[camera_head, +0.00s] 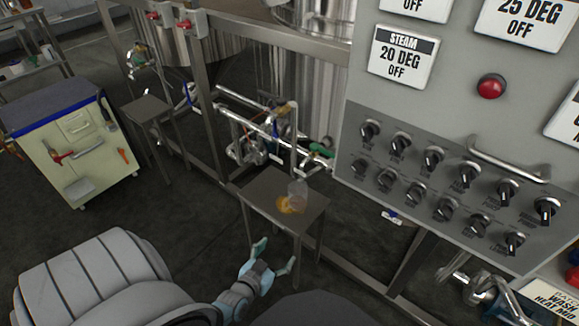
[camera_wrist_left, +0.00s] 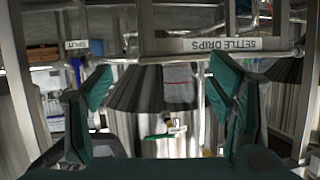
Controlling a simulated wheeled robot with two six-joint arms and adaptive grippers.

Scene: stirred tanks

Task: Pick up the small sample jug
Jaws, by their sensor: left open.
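A small clear jug (camera_head: 298,190) stands on a small dark metal side table (camera_head: 262,188). An orange-yellow patch (camera_head: 287,206) shows at its base on the tabletop; I cannot tell whether it is part of the jug. My left gripper (camera_head: 274,257) is low in front of the table, nearer to me than the jug and apart from it. Its teal fingers are spread and empty. In the left wrist view the open fingers (camera_wrist_left: 163,85) frame only the background, and I cannot make out the jug there. My right gripper is not in view.
A grey control panel (camera_head: 440,140) with several knobs and a red button (camera_head: 491,86) stands at right. Steel pipes (camera_head: 250,125) and tank frames lie behind the table. A second small table (camera_head: 145,108) and a tool cart (camera_head: 75,150) stand at left. Dark floor between is clear.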

